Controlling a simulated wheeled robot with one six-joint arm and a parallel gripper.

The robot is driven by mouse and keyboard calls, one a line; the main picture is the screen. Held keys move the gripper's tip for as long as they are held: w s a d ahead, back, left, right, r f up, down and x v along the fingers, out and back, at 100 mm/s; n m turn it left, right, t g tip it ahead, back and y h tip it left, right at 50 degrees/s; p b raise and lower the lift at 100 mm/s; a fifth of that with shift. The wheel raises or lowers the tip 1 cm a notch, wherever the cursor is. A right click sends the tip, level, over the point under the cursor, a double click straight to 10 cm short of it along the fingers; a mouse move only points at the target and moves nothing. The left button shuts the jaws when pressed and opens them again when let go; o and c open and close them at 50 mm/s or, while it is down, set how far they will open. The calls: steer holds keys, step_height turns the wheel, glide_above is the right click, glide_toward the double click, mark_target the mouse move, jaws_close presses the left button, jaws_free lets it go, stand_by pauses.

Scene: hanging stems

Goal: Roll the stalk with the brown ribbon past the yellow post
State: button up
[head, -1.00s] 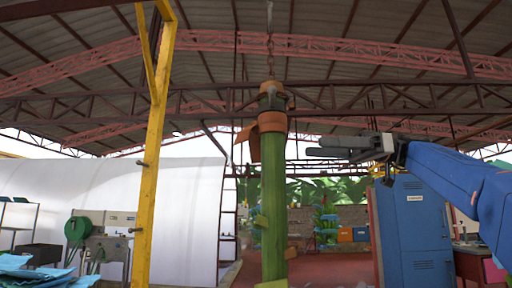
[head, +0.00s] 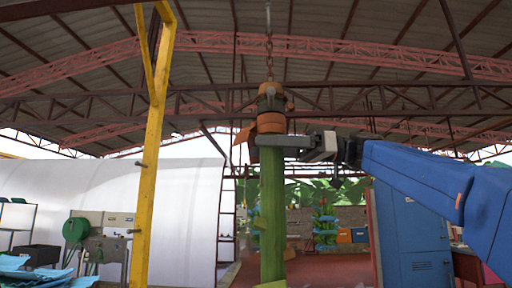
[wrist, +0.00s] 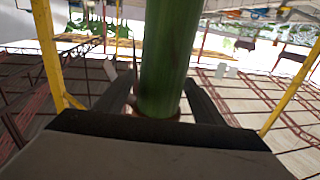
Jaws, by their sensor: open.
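The stalk (head: 273,215) is a thick green stem hanging upright from a chain, with a brown ribbon (head: 246,133) wrapped near its top and a loose end at the left. My gripper (head: 270,141) is at the stalk's upper part, just at the ribbon, reaching in from the right. In the wrist view the stalk (wrist: 168,60) stands between the two open fingers (wrist: 165,95), with a gap visible at the right finger. The yellow post (head: 150,190) stands upright left of the stalk, apart from it; yellow bars also show in the wrist view.
A chain (head: 268,45) and a roller hanger (head: 271,97) hold the stalk from above. A blue cabinet (head: 420,240) stands behind my arm at the right. A green reel (head: 76,229) and blue sheets (head: 25,266) are at the lower left. Air between stalk and post looks clear.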

steer(key=shift+s+a, duration=0.2)
steer(key=shift+a, duration=1.05)
steer(key=shift+c, duration=0.7)
